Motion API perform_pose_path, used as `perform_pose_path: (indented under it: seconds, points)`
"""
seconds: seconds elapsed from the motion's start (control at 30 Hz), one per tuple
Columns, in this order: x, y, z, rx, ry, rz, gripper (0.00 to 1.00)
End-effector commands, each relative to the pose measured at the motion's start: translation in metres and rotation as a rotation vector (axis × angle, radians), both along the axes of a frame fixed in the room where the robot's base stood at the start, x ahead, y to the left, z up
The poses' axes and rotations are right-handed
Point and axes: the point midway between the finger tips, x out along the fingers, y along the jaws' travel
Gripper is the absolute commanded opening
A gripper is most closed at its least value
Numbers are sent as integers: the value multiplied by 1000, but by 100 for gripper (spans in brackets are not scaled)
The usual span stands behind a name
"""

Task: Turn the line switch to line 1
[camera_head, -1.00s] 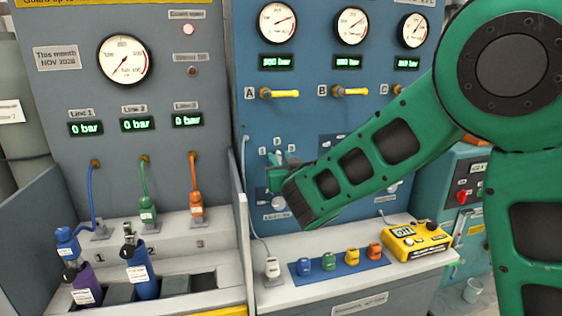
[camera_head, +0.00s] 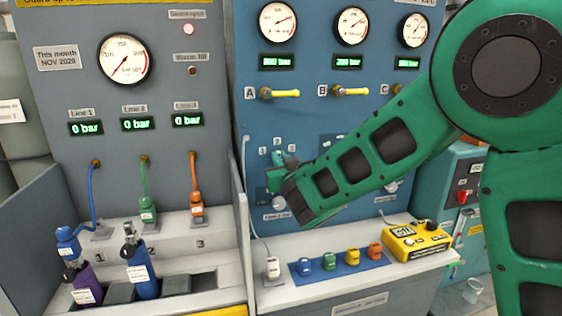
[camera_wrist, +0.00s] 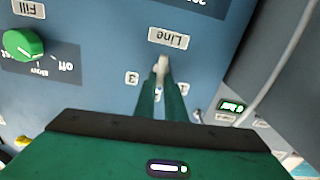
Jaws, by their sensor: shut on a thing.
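The line switch (camera_wrist: 162,68) is a pale, narrow handle on the blue panel, under the upside-down "Line" label (camera_wrist: 168,38) in the wrist view. My gripper (camera_wrist: 162,76) is shut on the handle, one green finger on each side. The "3" mark (camera_wrist: 132,78) lies left of the fingers and the "1" mark (camera_wrist: 183,88) lies right of them. The handle stands nearly upright in that view; its exact pointing is hard to tell. In the head view my gripper (camera_head: 279,163) is at the panel just below the 1, 2, 3 marks, and hides the switch.
A green Fill knob (camera_wrist: 22,44) is beside the switch in the wrist view. Below my arm, a shelf holds coloured plugs (camera_head: 328,261) and a yellow meter (camera_head: 415,240). A pale cable (camera_head: 250,190) hangs left of my gripper. Line displays (camera_head: 135,124) read 0 bar.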

Motion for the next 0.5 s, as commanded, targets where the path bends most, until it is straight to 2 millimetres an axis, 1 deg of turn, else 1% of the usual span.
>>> perform_pose_path:
  seconds: [0.17, 0.5]
  points:
    - [0, 0, -1, -117, -33, -2, 0]
    - [-1, 4, -2, -422, -120, -3, 0]
